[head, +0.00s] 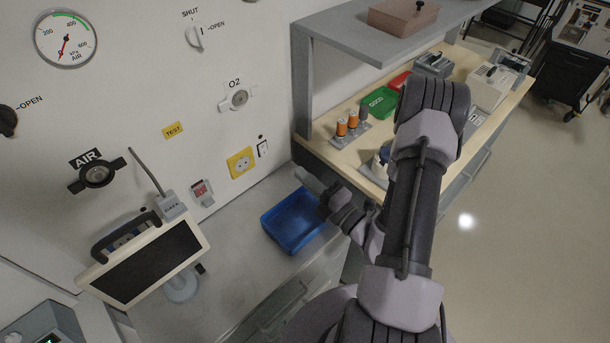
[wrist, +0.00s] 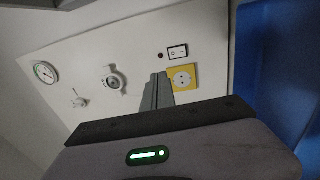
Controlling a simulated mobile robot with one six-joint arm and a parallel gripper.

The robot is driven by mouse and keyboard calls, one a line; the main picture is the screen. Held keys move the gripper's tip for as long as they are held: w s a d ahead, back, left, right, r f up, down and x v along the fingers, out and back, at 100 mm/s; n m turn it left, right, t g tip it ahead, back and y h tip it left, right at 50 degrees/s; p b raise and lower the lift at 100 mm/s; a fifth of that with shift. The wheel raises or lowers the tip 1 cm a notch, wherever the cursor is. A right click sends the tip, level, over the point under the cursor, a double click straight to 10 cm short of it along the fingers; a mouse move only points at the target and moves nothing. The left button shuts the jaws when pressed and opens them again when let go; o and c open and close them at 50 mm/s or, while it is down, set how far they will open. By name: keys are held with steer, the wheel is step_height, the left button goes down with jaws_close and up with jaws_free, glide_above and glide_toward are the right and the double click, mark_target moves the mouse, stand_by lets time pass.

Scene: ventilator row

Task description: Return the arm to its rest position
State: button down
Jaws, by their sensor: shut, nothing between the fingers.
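My gripper (head: 308,180) is at the end of my folded arm in the head view, close to the wall panel and over the far edge of a blue bin. In the wrist view its fingers (wrist: 157,92) are together and empty, pointing toward the wall panel with its yellow socket (wrist: 183,79). My arm bends up through the middle right of the head view and hides part of the workbench.
The blue bin (head: 290,222) stands on the grey counter (head: 235,262). A tilted monitor (head: 145,265) is at lower left.

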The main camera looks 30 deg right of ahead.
stand_by(0.4)
steer(key=a+r+n+g+y, duration=0.3)
steer(key=a+r+n+y, duration=0.4)
steer(key=a+n+y, duration=0.15)
steer(key=s+a+r+n+g+y+b, duration=0.1)
steer(key=s+a+r+n+g+y, duration=0.1)
steer(key=s+a+n+g, duration=0.35)
steer(key=s+a+r+n+g+y+b, duration=0.1)
steer(key=s+a+r+n+g+y, duration=0.15)
steer(key=a+n+g, duration=0.55)
steer(key=s+a+f+n+g+h+b, duration=0.1)
steer(key=s+a+f+n+g+h, duration=0.15)
steer(key=s+n+h, duration=0.95)
steer(key=w+d+r+n+t+h+b, duration=0.1)
steer(key=d+r+n+t, duration=0.5)
steer(key=n, duration=0.7)
steer(key=shift+w+d+n+h, duration=0.3)
steer(key=shift+w+d+h, duration=0.4)
steer(key=shift+w, duration=0.55)
